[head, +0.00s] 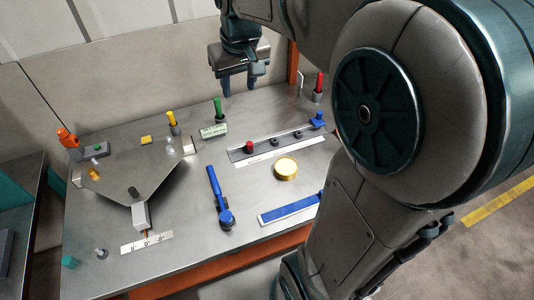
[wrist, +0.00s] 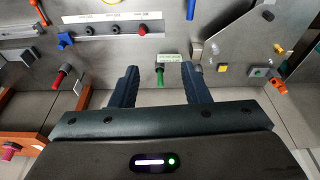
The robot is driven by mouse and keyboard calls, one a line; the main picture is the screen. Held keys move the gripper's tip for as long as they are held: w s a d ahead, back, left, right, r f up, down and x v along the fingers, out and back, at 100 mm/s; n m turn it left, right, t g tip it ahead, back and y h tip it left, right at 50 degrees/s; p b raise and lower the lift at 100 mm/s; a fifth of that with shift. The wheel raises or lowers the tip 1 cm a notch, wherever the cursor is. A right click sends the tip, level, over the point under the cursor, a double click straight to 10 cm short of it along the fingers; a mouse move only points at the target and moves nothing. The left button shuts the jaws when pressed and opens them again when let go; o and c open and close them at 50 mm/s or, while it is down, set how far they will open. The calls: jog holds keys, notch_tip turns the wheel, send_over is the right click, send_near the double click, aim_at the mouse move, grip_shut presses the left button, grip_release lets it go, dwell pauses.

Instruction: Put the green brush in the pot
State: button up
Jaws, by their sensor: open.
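A green-handled item (head: 218,110), which looks like the green brush, stands upright near the back edge of the metal table, behind a small white label (head: 213,131). My gripper (head: 240,87) is open and empty, above the table's back edge and a little right of the green brush. In the wrist view the green brush (wrist: 160,77) appears between the two spread fingers (wrist: 159,70), apart from them. The foot of the brush is unclear.
Yellow (head: 171,118) and red (head: 319,82) handles stand in grey holders. A metal rail (head: 262,147) with knobs crosses the right-back area. A blue tool (head: 216,190) lies near the middle. A raised plate (head: 125,172) covers the left. My arm hides the far right.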

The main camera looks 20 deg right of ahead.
jog(key=s+f, duration=0.3)
jog(key=s, duration=0.5)
jog(key=s+f+t, duration=0.1)
jog(key=s+f, duration=0.2)
jog(key=s, duration=0.5)
jog(key=shift+s+m, duration=0.15)
jog(key=shift+m, duration=0.25)
jog(key=shift+f, duration=0.1)
jog(key=shift+c, duration=0.6)
